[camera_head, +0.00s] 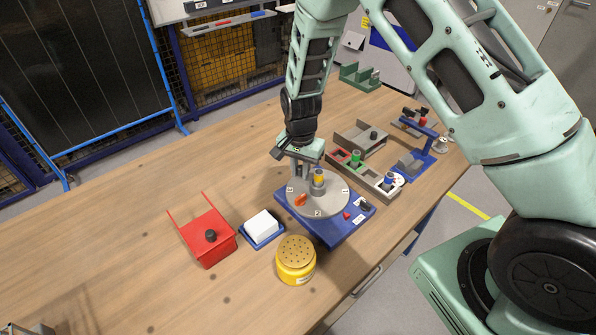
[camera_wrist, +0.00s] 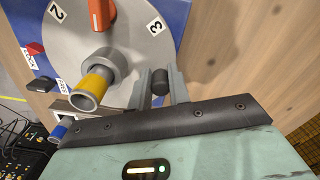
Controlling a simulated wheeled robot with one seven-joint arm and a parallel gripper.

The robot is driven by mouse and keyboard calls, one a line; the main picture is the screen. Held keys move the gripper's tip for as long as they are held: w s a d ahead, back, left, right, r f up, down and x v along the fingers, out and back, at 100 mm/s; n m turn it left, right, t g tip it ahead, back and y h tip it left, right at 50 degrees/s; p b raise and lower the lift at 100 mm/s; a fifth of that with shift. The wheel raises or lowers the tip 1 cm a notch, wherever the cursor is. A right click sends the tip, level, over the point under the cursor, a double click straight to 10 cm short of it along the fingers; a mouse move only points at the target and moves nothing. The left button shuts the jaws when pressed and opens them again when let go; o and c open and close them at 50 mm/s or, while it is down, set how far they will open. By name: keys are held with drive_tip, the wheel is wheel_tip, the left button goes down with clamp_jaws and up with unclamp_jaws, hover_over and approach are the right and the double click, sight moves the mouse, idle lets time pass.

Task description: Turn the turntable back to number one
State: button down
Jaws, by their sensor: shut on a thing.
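The turntable is a round grey disc (camera_head: 330,207) on a blue base (camera_head: 330,237). It also shows in the wrist view (camera_wrist: 125,50). Number labels sit around its rim; 2 (camera_head: 317,213) faces the front, and 3 (camera_wrist: 155,27) lies nearest my gripper in the wrist view. An orange-red piece (camera_head: 300,199) and a grey post with a yellow-ended cylinder (camera_wrist: 90,88) stand on the disc. My gripper (camera_wrist: 161,78) points down at the disc's far left edge, its fingers shut on a dark round knob (camera_wrist: 160,82). In the head view my gripper (camera_head: 303,166) partly hides that edge.
A small red pointer (camera_head: 347,215) and a black part (camera_head: 364,206) sit on the base's right. A red bin (camera_head: 207,245), a white block in a blue tray (camera_head: 262,227) and a yellow canister (camera_head: 296,260) stand left and front. Fixtures (camera_head: 362,140) crowd the back right.

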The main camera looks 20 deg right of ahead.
drive_tip(key=shift+w+d+r+m, duration=0.1)
drive_tip(key=shift+d+m, duration=0.35)
drive_tip(key=shift+m, duration=0.35)
drive_tip(key=shift+w+d+f+m, duration=0.1)
drive_tip(key=shift+d+m, duration=0.35)
drive_tip(key=shift+m, duration=0.35)
drive_tip(key=shift+w+d+r+m, duration=0.1)
drive_tip(key=shift+d+m, duration=0.35)
drive_tip(key=shift+m, duration=0.35)
drive_tip(key=shift+s+d+m+p, duration=0.1)
drive_tip(key=shift+d+m+p, duration=0.35)
drive_tip(key=shift+m, duration=0.6)
drive_tip(key=shift+s+d+m+p, duration=0.1)
drive_tip(key=shift+d+m+p, duration=0.15)
drive_tip(key=shift+d+m, duration=0.6)
drive_tip(key=shift+s+m, duration=0.1)
drive_tip(key=shift+m, duration=0.4)
drive_tip(key=c, duration=1.3)
unclamp_jaws()
wheel_tip(320, 180, up, 17)
drive_tip(key=shift+r+b, duration=0.15)
drive_tip(key=shift+b, duration=0.85)
